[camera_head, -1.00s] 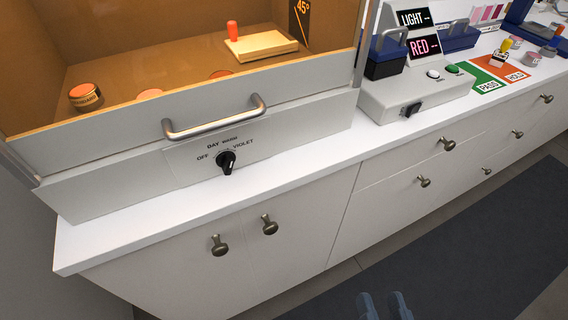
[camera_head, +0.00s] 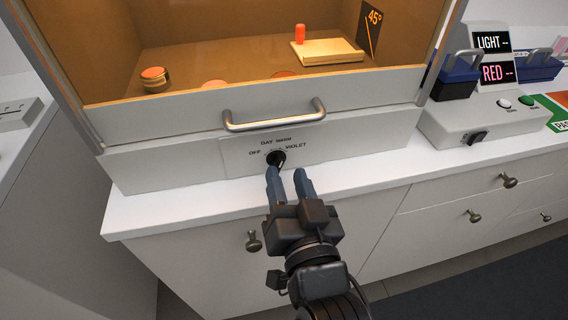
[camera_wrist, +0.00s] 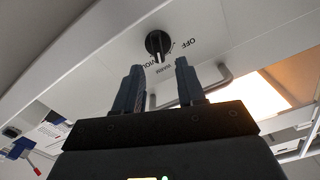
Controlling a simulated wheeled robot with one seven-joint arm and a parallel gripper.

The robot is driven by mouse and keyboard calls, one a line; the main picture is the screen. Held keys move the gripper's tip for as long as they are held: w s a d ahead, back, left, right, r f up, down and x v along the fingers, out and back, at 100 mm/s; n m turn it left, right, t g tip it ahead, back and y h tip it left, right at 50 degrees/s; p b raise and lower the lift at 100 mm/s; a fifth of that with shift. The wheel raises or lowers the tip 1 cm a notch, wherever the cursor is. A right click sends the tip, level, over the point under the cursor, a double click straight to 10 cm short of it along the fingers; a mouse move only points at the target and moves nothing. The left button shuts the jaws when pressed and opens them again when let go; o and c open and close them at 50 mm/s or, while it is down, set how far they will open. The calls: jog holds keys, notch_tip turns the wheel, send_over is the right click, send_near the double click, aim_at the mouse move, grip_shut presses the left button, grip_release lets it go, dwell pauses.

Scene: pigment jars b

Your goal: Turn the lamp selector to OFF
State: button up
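The lamp selector is a round black knob (camera_head: 276,158) on the light front panel of the booth, under a metal handle. OFF is printed at its left, DAY and WARM above, VIOLET at its right. The wrist view shows the knob (camera_wrist: 158,43) upside down; its white mark appears to point towards WARM. My gripper (camera_head: 286,174) is open and empty, its two blue-grey fingers just in front of and below the knob. In the head view the left finger overlaps the knob's lower edge. In the wrist view the fingertips (camera_wrist: 159,66) are apart and do not visibly grip the knob.
The bar handle (camera_head: 275,118) sticks out just above the knob. The booth (camera_head: 205,55) glows orange inside. A grey control box (camera_head: 465,122) stands right on the white counter (camera_head: 165,210). Drawer knobs (camera_head: 508,180) project below the counter edge.

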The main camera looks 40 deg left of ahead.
aim_at(282, 162)
jog(key=shift+x, duration=1.65)
grip_shut()
